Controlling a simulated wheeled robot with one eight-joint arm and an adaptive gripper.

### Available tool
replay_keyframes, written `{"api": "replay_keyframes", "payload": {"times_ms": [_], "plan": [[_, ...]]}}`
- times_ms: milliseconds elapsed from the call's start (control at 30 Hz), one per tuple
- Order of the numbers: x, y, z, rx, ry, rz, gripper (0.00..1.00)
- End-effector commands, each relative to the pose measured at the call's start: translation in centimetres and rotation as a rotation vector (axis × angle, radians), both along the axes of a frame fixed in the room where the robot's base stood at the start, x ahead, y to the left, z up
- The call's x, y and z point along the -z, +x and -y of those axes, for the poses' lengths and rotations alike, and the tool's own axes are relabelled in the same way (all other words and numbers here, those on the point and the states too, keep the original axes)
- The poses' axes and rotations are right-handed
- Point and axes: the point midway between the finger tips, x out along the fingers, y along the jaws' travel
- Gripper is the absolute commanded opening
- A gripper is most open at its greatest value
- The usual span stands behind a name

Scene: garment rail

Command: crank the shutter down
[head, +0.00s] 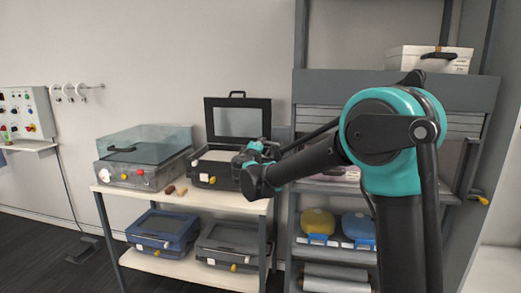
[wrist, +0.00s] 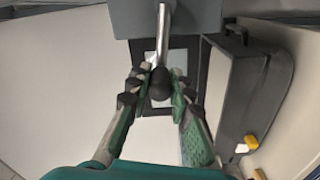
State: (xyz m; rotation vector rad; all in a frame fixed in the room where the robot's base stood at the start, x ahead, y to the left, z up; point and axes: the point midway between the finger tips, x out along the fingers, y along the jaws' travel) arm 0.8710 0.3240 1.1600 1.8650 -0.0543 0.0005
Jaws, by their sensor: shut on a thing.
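The shutter (head: 464,124) shows as pale slats below a grey housing (head: 325,87) on the tall rack in the head view. Its lower edge is partly hidden behind my arm. In the wrist view a metal crank rod (wrist: 163,38) ends in a round black knob (wrist: 160,84). My gripper (wrist: 163,88) is shut on this knob, with one finger on each side. In the head view my gripper (head: 258,152) is left of the rack, in front of the black case; the crank cannot be made out there.
An open black case (head: 205,165) and a clear-lidded box (head: 140,172) stand on the white bench (head: 115,194). Two closed cases sit below. Yellow and blue containers (head: 318,222) are on the rack's lower shelf. A white box (head: 430,62) stands on top of the housing.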

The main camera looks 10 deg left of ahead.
Motion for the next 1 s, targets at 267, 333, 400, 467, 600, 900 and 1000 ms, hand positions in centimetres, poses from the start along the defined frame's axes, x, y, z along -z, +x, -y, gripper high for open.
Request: {"api": "replay_keyframes", "payload": {"times_ms": [267, 333, 400, 467, 600, 900, 1000], "plan": [[-0.76, -0.03, 0.18, 0.000, 0.102, 0.004, 0.00], [-0.85, -0.02, 0.22, 0.001, 0.115, 0.004, 0.00], [-0.91, -0.02, 0.23, 0.001, 0.124, 0.004, 0.00], [-0.94, -0.03, 0.24, 0.001, 0.128, 0.005, 0.00], [-0.95, -0.02, 0.27, 0.001, 0.130, 0.004, 0.00], [-0.94, -0.02, 0.28, 0.001, 0.129, 0.004, 0.29], [-0.93, -0.02, 0.27, 0.001, 0.129, 0.004, 0.41]]}}
